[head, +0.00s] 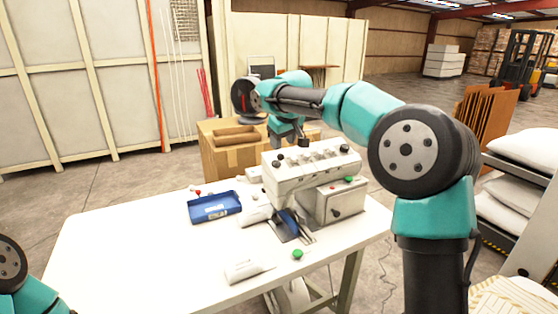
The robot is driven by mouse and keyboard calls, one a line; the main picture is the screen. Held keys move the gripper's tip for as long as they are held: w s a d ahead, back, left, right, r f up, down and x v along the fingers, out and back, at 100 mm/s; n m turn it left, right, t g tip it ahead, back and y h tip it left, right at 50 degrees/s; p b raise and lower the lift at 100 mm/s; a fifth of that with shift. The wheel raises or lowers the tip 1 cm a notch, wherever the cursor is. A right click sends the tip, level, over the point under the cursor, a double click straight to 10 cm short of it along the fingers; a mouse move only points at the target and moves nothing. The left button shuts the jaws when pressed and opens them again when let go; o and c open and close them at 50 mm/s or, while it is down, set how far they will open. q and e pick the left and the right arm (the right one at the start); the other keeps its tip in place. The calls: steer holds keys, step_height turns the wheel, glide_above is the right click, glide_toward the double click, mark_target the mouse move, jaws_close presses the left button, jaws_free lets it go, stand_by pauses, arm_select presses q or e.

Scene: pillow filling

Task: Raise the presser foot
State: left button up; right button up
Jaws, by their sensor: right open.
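A white machine (300,172) with several dark knobs along its top stands on the white table (130,245). A dark blue plate (287,224) lies at its front base. The presser foot and any lever for it are too small or hidden to make out. My right arm reaches over from the right. My right gripper (289,141) points down at the back of the machine's top left end, open; I cannot tell whether it touches the machine. Only a part of my left arm shows at the lower left corner; its gripper is out of view.
A blue tray (214,207) lies left of the machine. A small white item (243,270) and a green button (297,254) are near the front. A cardboard box (225,158) stands behind. White pillows (520,150) are stacked on a rack at right. The table's left half is clear.

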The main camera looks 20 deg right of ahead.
mark_target(279, 159)
steer(key=x, duration=0.9)
steer(key=c, duration=0.9)
